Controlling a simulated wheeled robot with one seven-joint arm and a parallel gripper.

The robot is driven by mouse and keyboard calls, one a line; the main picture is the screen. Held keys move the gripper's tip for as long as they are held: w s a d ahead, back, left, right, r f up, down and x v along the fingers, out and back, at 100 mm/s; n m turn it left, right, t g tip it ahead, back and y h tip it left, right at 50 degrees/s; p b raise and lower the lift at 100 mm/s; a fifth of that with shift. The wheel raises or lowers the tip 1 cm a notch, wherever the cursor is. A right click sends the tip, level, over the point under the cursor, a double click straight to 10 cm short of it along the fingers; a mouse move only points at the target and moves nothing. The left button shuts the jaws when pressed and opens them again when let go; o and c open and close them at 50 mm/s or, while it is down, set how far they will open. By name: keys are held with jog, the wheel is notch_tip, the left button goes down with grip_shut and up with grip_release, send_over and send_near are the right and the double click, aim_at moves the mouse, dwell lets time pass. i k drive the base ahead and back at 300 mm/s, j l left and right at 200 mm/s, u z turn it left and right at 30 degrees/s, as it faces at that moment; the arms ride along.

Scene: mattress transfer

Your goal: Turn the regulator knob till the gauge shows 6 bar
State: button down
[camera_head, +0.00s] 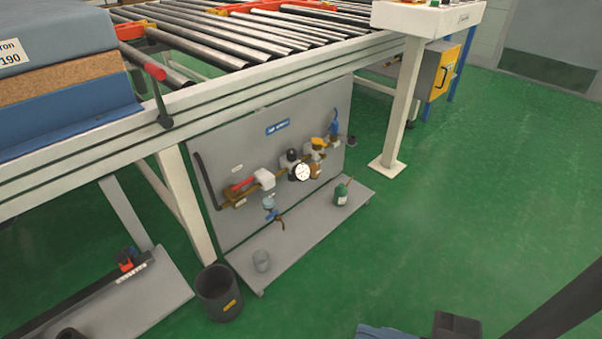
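The regulator knob appears to be the black knob (292,155) on top of a pale body on the grey air panel. The round white gauge (302,172) sits just below and to the right of it. The gauge faces the camera, but its needle and numbers are too small to read. A red-handled valve (243,183) is on the brass pipe at the left, and a yellow-topped unit (318,143) is to the right of the gauge. My gripper is not recognisable in this view; only dark and blue-grey parts, probably mine, show at the bottom edge.
The panel (230,226) stands under the roller conveyor (235,92). Green floor to the right is clear.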

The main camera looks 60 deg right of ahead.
aim_at(291, 153)
jog(key=z, duration=1.3)
